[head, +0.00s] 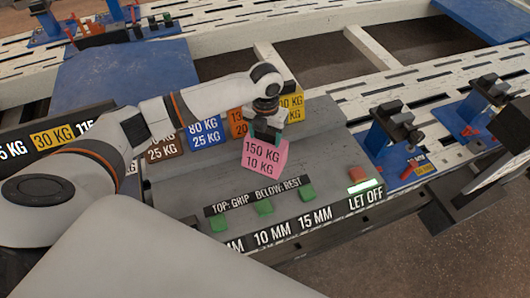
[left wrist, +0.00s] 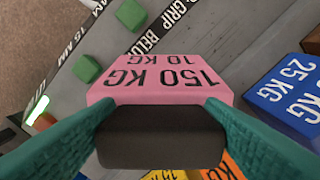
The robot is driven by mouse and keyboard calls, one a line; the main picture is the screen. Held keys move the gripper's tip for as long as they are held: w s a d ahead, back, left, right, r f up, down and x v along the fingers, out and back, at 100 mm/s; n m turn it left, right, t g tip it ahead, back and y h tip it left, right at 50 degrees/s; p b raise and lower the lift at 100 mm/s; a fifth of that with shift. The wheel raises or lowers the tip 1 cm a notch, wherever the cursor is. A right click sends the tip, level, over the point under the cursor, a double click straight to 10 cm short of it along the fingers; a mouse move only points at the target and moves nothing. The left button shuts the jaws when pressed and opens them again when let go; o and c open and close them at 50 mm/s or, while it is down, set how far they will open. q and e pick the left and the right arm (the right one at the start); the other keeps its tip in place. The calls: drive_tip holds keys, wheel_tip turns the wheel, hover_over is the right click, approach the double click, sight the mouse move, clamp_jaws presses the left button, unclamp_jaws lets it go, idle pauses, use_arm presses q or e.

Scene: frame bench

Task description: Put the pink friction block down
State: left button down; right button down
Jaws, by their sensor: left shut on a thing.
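The pink block (head: 265,158), labelled 150 KG and 10 KG, is at the front of the row of coloured blocks on the grey bench top (head: 325,125). My left gripper (head: 266,132) points down and is shut on its upper part. In the left wrist view the pink block (left wrist: 160,90) lies between the two teal fingers (left wrist: 160,135), with a dark part of it or of the grip nearest the camera. I cannot tell whether its underside touches the bench.
A blue block (head: 205,132), a brown block (head: 165,147), an orange block (head: 238,122) and a yellow block (head: 291,106) stand behind. Green buttons (head: 264,208) and an orange-red one (head: 357,174) line the front. A blue clamp stand (head: 386,140) is at the right.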

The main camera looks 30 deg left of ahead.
sight(265, 142)
use_arm(q)
drive_tip(key=shift+f, duration=2.75)
drive_tip(key=shift+c, duration=1.6)
unclamp_jaws()
drive_tip(key=shift+f, duration=0.15)
wheel_tip(265, 142, up, 12)
drive_tip(key=shift+r, duration=0.15)
